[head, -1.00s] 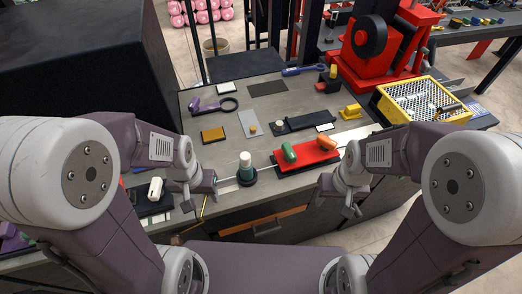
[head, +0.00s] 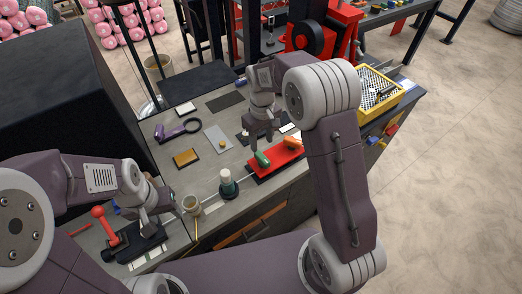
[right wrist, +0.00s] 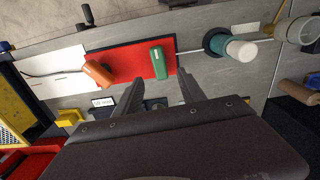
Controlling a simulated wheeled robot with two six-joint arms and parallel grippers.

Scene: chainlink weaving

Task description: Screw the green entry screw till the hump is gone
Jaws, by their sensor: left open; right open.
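The green entry screw (head: 262,158) is a green handle on the left part of a red block (head: 273,168). An orange handle (head: 293,143) sits on the block's right part. My right gripper (head: 262,143) is above the green handle, open and empty. In the right wrist view, the green screw (right wrist: 157,62) stands just beyond the gap between my right fingertips (right wrist: 160,88), apart from them. The orange handle (right wrist: 97,72) is to its left. My left gripper (head: 150,228) is open over a black fixture at the bench's left end. I cannot make out a hump.
A dark green pot with a white top (head: 227,183) stands left of the red block on a thin rod line. A small cup (head: 191,205) is further left. A red-knobbed lever (head: 98,212) is near my left gripper. A yellow crate (head: 378,92) stands at the right.

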